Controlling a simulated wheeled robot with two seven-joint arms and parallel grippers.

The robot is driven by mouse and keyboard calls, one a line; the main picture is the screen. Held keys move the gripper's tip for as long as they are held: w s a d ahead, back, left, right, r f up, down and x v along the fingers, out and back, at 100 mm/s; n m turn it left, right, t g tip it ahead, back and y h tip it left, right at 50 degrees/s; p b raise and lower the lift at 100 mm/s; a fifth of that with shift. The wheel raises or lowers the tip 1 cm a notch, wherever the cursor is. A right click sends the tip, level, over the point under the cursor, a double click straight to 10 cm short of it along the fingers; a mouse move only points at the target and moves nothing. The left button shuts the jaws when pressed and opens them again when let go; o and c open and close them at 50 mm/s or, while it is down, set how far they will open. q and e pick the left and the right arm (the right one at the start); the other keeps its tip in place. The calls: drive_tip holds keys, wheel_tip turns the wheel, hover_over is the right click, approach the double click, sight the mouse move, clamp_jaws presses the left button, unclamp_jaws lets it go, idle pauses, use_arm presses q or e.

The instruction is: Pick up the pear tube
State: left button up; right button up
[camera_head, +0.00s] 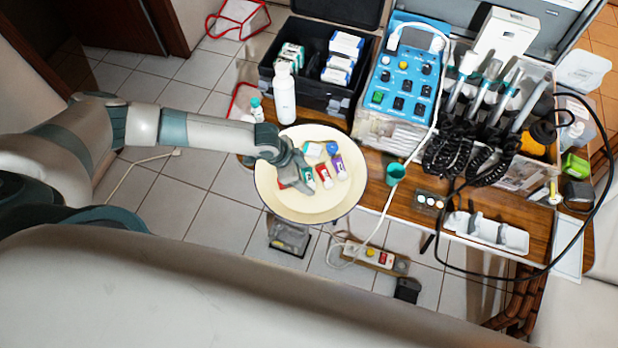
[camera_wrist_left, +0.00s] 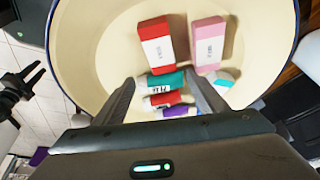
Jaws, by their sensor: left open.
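In the head view, my left gripper (camera_head: 296,174) is low over a round cream dish (camera_head: 290,208) holding small tubes and boxes. In the left wrist view, its open fingers (camera_wrist_left: 162,82) stand on either side of a teal tube (camera_wrist_left: 174,79) with a white label; the short dark lettering is hard to read, perhaps the pear tube. A red tube (camera_wrist_left: 168,98) and a purple tube (camera_wrist_left: 175,112) lie beside it, nearer the wrist. Whether the fingers touch the teal tube is unclear.
The dish also holds a red-and-white box (camera_wrist_left: 157,50) and a pink-and-white box (camera_wrist_left: 207,46). A white bottle (camera_head: 284,93) stands behind the dish. A blue control unit (camera_head: 403,75), cables and dental handpieces crowd the right. A teal cup (camera_head: 396,173) is right of the dish.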

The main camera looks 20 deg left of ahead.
sight(311, 175)
use_arm(q)
drive_tip(key=shift+c, duration=0.3)
drive_tip(key=c, duration=0.7)
drive_tip(key=shift+c, duration=0.2)
drive_tip(key=shift+r, duration=0.1)
drive_tip(key=shift+r+b, duration=0.5)
drive_tip(key=shift+r, duration=0.25)
wheel_tip(311, 175, up, 2)
drive_tip(key=shift+r+b, duration=0.2)
drive_tip(key=shift+b, duration=0.35)
drive_tip(key=s+d+r+b, duration=0.1)
drive_tip(key=d+r, duration=0.2)
drive_tip(key=d, duration=0.2)
drive_tip(key=d+r+b, duration=0.2)
drive_tip(key=d+r, duration=0.2)
drive_tip(key=d, duration=0.2)
drive_tip(key=shift+s+d+b, duration=0.3)
drive_tip(key=shift+s, duration=0.1)
drive_tip(key=shift+a, duration=0.15)
